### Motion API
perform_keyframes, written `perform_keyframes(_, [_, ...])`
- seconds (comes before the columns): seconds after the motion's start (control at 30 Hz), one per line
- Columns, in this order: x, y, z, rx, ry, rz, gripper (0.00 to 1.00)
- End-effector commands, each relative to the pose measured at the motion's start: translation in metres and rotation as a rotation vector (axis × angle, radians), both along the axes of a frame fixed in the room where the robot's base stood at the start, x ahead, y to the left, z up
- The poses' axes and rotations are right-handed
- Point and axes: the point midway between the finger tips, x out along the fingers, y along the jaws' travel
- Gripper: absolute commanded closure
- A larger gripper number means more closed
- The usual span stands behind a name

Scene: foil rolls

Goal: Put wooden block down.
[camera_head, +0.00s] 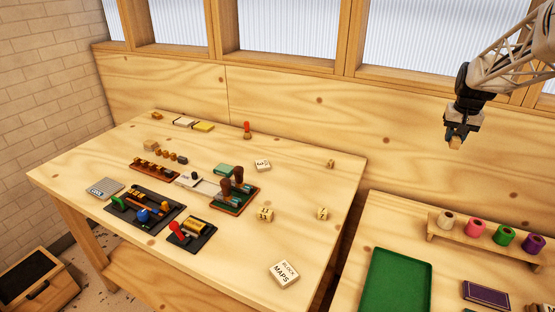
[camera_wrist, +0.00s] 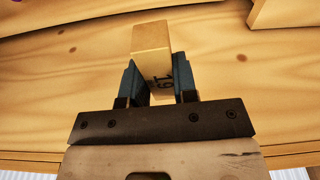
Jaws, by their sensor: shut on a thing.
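My gripper (camera_head: 456,138) is at the upper right of the head view, raised above the right-hand table. It is shut on a wooden block (camera_head: 455,143), a small pale piece below the jaws. In the wrist view the wooden block (camera_wrist: 151,45) sits between the two blue-grey fingers of the gripper (camera_wrist: 158,80). Dark characters show on its face, partly cut off by the gripper. Bare wood shows behind the block, and it looks clear of any surface.
The right table holds a green tray (camera_head: 372,290), a purple book (camera_head: 486,296) and a wooden rack (camera_head: 462,238) with coloured rolls. The left table (camera_head: 230,285) carries letter blocks, stamps, dark trays and a "BLOCK MAPS" block (camera_head: 284,273). Its front right area has free room.

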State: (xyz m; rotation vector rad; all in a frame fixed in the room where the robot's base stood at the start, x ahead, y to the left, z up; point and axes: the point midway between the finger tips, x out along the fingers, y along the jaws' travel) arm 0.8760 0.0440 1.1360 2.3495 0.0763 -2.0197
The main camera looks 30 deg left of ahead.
Motion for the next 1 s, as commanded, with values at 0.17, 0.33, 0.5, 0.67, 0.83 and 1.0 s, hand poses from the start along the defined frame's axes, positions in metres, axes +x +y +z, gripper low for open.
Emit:
perform_keyframes(0.17, [0.0,0.05,-0.001,0.0,0.001,0.072,1.0])
perform_keyframes(0.33, [-0.002,0.1,-0.001,0.0,0.002,0.146,1.0])
perform_keyframes(0.5, [-0.008,0.151,0.0,0.0,0.002,0.22,1.0])
perform_keyframes(0.67, [-0.016,0.199,0.0,0.0,0.002,0.29,1.0])
perform_keyframes(0.83, [-0.027,0.249,0.0,-0.001,0.002,0.364,1.0])
perform_keyframes(1.0, [-0.041,0.298,0.001,-0.001,0.001,0.438,1.0])
